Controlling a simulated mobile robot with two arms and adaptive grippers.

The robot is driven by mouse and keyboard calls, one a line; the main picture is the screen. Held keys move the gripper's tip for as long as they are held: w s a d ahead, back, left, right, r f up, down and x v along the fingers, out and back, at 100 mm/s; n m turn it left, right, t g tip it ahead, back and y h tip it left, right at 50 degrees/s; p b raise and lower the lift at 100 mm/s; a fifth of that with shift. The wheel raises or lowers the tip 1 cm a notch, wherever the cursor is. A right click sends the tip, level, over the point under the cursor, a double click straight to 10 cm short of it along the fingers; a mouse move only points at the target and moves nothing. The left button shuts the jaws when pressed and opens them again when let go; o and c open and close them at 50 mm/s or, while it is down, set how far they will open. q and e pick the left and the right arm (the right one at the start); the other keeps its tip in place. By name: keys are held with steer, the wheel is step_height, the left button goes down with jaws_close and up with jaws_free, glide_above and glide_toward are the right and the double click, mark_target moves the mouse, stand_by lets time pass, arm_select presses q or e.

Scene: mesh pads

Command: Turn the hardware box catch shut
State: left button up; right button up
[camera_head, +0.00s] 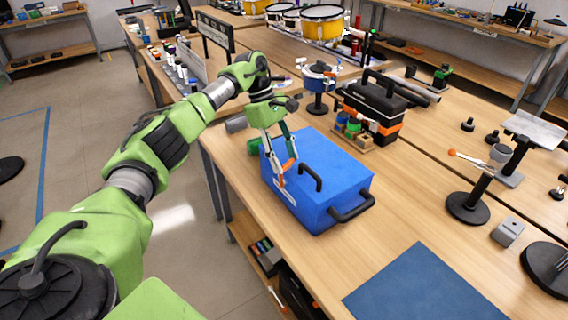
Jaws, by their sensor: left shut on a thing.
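The blue hardware box (340,170) stands on the wooden table, with a dark handle on its lid and another on its right end. An orange catch (289,165) is on the box's front left side, above a pale label. My left gripper (285,170) reaches down from the left and is shut on the orange catch. Its fingers partly cover the catch, so its exact angle is hard to tell. My right gripper is not in view.
A dark blue mat (425,288) lies at the table's front. A black and orange toolbox (375,105) stands behind the box. A round black stand (468,207) is to the right. Bare tabletop lies between the box and that stand.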

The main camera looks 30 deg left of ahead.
arm_select(q)
steer(key=shift+w+m+g+b, duration=0.15)
steer(key=shift+m+g+b, duration=0.2)
steer(key=shift+m, duration=0.6)
steer(key=shift+w+m+g+b, duration=0.1)
steer(key=shift+m+g+b, duration=0.25)
steer(key=shift+m, duration=0.6)
steer(key=shift+a+y, duration=0.1)
steer(key=shift+y, duration=0.2)
steer(key=o, duration=1.1)
step_height(320, 180, up, 10)
steer(key=shift+s+f, duration=0.1)
